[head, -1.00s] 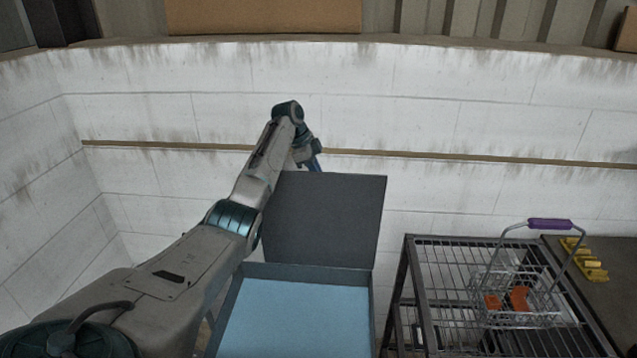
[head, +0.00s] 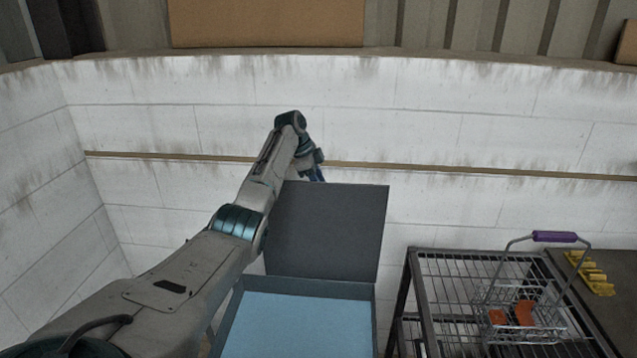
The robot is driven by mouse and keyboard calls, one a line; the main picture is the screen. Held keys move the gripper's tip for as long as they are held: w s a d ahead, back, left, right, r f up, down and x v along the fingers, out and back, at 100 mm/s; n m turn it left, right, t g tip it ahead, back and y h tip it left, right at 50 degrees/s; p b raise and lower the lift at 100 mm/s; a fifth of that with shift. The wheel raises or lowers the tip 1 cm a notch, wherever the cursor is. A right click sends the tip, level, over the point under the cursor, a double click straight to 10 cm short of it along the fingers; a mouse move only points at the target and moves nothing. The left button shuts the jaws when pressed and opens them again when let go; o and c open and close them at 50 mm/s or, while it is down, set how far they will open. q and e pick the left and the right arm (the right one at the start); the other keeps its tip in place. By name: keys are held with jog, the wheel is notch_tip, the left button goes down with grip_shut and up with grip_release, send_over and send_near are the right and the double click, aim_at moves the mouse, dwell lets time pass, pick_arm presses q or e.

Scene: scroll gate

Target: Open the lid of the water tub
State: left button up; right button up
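The water tub (head: 374,316) is a dark grey box with light blue water (head: 295,328) inside, at the bottom middle of the head view. Its dark grey lid (head: 328,230) stands raised, nearly upright, along the tub's far edge. My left arm reaches in from the left and passes over the lid's upper left corner. My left gripper (head: 316,172) is just above the lid's top edge, partly hidden by the lid. I cannot see whether its fingers are open or touch the lid. My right gripper is not in view.
A wire rack (head: 450,262) stands right of the tub. On it is a wire basket (head: 518,308) with a purple handle and orange items. Yellow pieces (head: 592,275) lie on a dark surface at the far right. A white block wall (head: 480,135) stands behind.

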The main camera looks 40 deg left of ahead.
pick_arm(q)
jog(key=b+v, duration=0.4)
jog(key=v, duration=0.6)
jog(key=shift+r, duration=0.25)
jog(key=shift+s+a, duration=0.1)
jog(key=shift+a, duration=0.05)
